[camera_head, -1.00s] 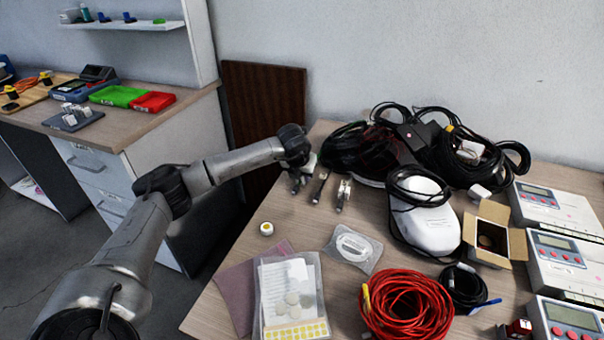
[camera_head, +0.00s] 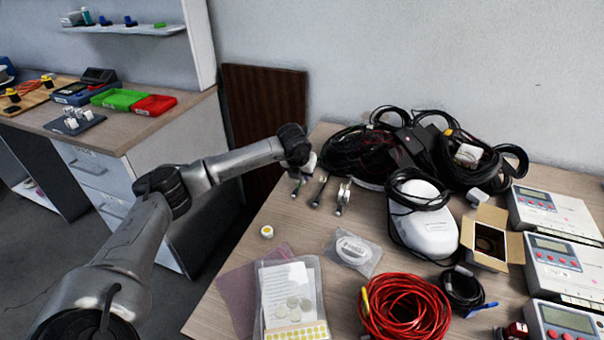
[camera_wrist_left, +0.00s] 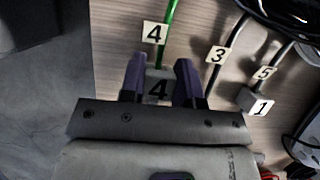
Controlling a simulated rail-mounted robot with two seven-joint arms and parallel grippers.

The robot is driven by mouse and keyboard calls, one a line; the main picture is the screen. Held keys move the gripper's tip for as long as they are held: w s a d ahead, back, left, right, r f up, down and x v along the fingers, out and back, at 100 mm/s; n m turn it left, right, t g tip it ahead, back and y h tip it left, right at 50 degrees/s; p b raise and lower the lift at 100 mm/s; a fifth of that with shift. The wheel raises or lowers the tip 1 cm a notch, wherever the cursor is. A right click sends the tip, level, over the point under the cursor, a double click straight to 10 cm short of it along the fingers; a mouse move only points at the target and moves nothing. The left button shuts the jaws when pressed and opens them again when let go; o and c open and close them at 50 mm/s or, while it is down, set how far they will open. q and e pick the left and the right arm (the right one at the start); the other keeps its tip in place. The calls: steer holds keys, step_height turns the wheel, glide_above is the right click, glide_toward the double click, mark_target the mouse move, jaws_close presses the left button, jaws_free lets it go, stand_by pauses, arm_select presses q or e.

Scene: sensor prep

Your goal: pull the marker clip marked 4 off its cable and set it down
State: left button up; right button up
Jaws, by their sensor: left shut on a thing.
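In the left wrist view my left gripper (camera_wrist_left: 160,76) is shut on a grey block marked 4 (camera_wrist_left: 158,88), with a dark finger on either side of it. A green cable (camera_wrist_left: 171,15) runs down to this block. A pale tag marked 4 (camera_wrist_left: 154,34) sits at the cable just beyond the fingertips. In the head view my left gripper (camera_head: 298,182) is low over the table's left back part, and its fingertips are small there. The block's underside is hidden, so I cannot tell whether it touches the table. My right gripper is not in view.
Beside the gripper lie cables with a tag marked 3 (camera_wrist_left: 218,54), a tag marked 5 (camera_wrist_left: 265,72) and a grey block marked 1 (camera_wrist_left: 259,101). Black cable coils (camera_head: 470,150) are behind right. A yellow-topped round piece (camera_head: 267,232) lies in front, with bare table around it.

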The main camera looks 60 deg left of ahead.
arm_select(q)
steer(key=shift+r+p, duration=0.45)
steer(key=shift+r, duration=0.15)
steer(key=shift+r+p, duration=0.65)
steer(key=shift+r, duration=0.05)
steer(key=shift+r+p, duration=0.35)
steer(key=shift+r, duration=0.1)
stand_by(0.3)
stand_by(0.5)
